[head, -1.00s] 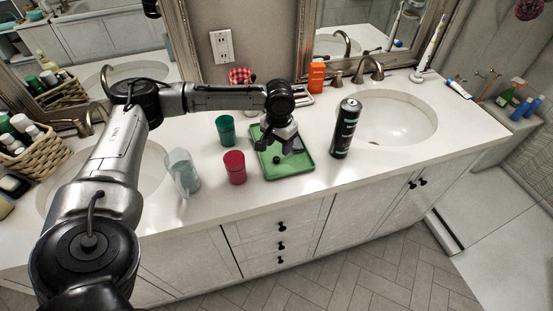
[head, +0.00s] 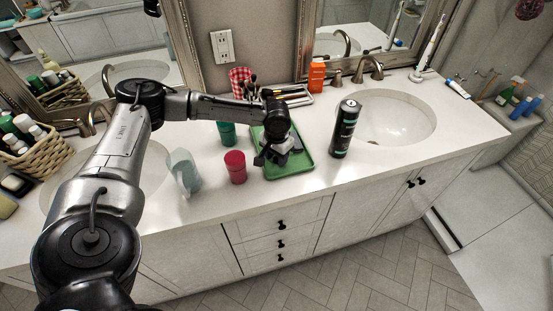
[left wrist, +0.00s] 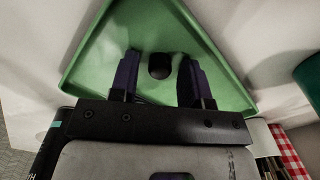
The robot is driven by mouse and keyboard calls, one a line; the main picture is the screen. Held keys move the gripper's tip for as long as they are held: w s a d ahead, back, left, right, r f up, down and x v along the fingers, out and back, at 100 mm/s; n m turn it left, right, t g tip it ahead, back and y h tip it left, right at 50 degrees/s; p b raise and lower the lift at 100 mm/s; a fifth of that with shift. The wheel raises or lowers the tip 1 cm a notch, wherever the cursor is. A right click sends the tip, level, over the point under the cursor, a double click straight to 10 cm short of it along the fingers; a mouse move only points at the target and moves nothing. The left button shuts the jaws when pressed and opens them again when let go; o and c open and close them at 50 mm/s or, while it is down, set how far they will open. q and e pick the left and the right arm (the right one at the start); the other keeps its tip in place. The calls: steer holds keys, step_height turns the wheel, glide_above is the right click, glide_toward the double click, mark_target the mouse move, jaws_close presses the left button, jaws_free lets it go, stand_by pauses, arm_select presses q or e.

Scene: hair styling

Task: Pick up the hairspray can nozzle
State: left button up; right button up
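The nozzle (left wrist: 160,66) is a small black piece lying on the green tray (left wrist: 100,50). In the left wrist view it sits between the two fingers of my left gripper (left wrist: 160,68), with a gap on either side, so the gripper is open. In the head view my left gripper (head: 272,160) is low over the green tray (head: 299,165) and hides the nozzle. The black hairspray can (head: 345,128) stands upright on the counter, right of the tray. My right gripper is not in view.
A red cup (head: 235,168), a green cup (head: 227,133) and a clear cup (head: 186,172) stand left of the tray. A brush tray (head: 292,95) and an orange bottle (head: 317,75) are behind. A sink (head: 400,118) lies right of the can.

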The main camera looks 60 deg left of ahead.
arm_select(q)
jaws_close()
steer(key=shift+r, duration=0.15)
